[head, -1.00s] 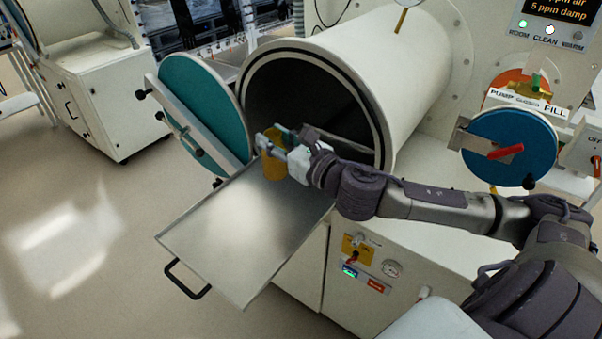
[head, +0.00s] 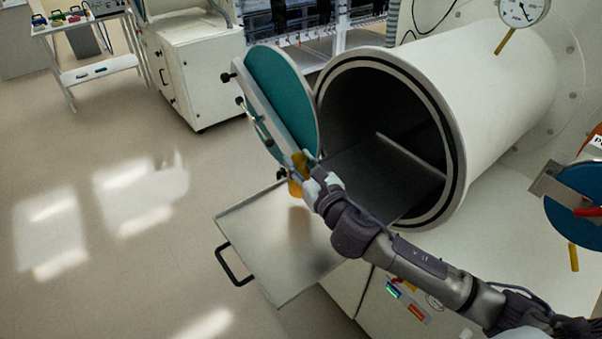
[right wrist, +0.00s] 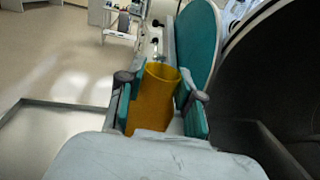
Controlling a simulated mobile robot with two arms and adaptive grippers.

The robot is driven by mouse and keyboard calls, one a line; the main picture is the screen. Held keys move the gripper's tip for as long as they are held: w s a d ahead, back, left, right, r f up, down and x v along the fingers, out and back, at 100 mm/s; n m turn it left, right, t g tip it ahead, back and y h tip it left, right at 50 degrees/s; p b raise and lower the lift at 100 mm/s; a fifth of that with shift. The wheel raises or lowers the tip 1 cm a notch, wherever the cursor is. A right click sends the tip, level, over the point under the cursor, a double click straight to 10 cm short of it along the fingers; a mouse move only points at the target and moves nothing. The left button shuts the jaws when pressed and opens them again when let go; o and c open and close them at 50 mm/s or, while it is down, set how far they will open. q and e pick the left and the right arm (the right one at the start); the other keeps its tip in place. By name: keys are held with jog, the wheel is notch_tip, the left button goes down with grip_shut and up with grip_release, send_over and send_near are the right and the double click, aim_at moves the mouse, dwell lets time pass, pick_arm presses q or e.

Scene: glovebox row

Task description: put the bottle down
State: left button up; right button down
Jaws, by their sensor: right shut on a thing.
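The amber bottle (head: 296,180) is held by my right gripper (head: 304,178), in front of the chamber mouth. In the right wrist view the bottle (right wrist: 155,98) stands about upright between the teal finger pads of the gripper (right wrist: 160,105). In the head view the bottle is over the far edge of the metal tray (head: 265,240), beside the open door. A dull brownish reflection shows on the tray below it, and the bottle appears raised clear of the tray. My left gripper is not in view.
The round teal door (head: 285,95) stands open close behind the bottle. The dark chamber mouth (head: 350,110) is to the right, with the tray running into it. The outer tray surface is bare, with a black handle (head: 230,265) at its front.

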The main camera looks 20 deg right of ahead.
notch_tip(320, 180, down, 4)
jog(key=shift+r, duration=0.15)
